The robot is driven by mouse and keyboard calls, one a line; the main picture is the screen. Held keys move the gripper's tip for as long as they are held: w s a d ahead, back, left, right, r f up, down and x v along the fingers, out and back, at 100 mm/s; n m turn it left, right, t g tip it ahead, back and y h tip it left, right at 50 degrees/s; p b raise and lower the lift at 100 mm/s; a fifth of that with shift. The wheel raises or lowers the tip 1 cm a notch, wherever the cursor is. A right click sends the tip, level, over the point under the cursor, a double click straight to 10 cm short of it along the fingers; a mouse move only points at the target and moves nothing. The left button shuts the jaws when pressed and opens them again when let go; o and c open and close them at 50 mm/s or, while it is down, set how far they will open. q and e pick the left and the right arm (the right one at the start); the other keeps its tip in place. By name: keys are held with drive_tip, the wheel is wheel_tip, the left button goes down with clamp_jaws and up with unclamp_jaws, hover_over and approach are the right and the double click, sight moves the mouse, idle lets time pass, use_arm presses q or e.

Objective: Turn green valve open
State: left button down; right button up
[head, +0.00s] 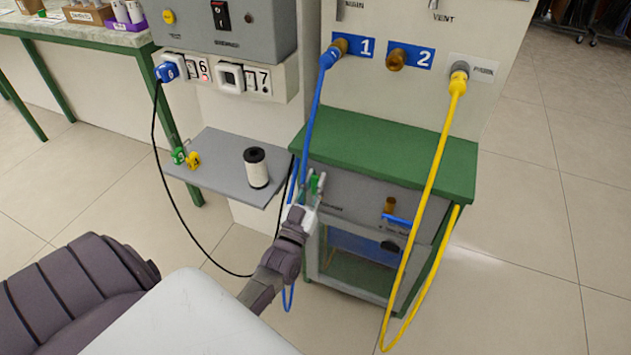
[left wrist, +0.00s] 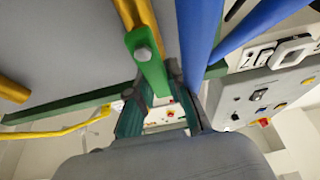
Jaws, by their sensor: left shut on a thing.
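The green valve handle (head: 314,184) is on the front of the grey cabinet under the green top, at its left side. In the left wrist view the green handle (left wrist: 152,72) is a flat lever fixed by a round bolt to a brass fitting (left wrist: 138,14). My left gripper (head: 308,194) is at this handle. In the left wrist view the fingers of my left gripper (left wrist: 160,98) are on either side of the lever's free end and shut on it. The gripper partly hides the valve in the head view. My right gripper is not in view.
A blue hose (head: 316,110) hangs from port 1 close by the left gripper. A second brass valve with a blue handle (head: 397,219) is to the right, near a yellow hose (head: 436,160). A grey shelf (head: 222,172) holds a white spool (head: 256,170).

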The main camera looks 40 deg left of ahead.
use_arm(q)
drive_tip(key=c, duration=1.1)
unclamp_jaws()
drive_tip(key=shift+s, duration=0.15)
drive_tip(key=v, duration=1.2)
